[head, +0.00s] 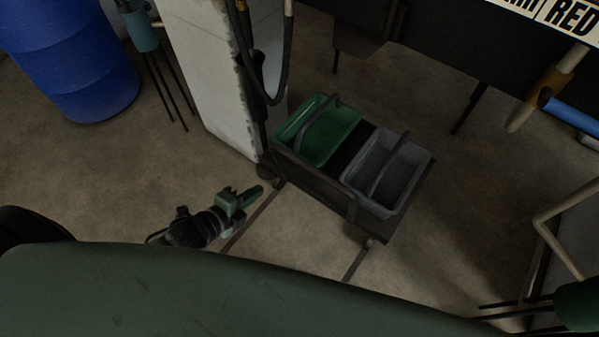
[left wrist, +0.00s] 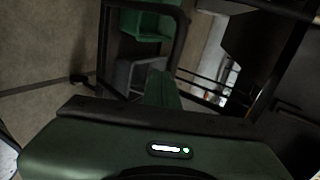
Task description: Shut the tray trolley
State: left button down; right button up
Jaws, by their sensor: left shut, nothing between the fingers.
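The tray trolley (head: 318,188) is a low dark carrier right of centre in the head view. It holds a green tub (head: 338,143) and a grey tub (head: 402,186) side by side. Two thin dark rails run from it along the floor toward me. My left gripper (head: 254,195) is shut and empty, left of the trolley's near side and apart from it in the picture. In the left wrist view its fingers (left wrist: 163,92) point toward the trolley's dark frame (left wrist: 181,35), with the green tub (left wrist: 143,24) and grey tub (left wrist: 133,70) beyond.
A pale pillar (head: 208,75) with a hanging dark hose (head: 284,70) stands behind and left of the trolley. A blue barrel (head: 78,65) stands at the far left. A bent pale pipe (head: 555,220) is at right. Floor left of my gripper is clear.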

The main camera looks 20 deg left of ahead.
pick_arm(q)
jog(key=d+r, duration=0.1)
send_near(296, 163)
jog(key=x, duration=0.6)
jog(key=shift+w+f+m+b, duration=0.25)
jog(key=shift+f+m+b, duration=0.1)
jog(key=shift+m+b, duration=0.05)
pick_arm(e)
jog(key=shift+d+f, duration=0.2)
jog(key=shift+f, duration=0.45)
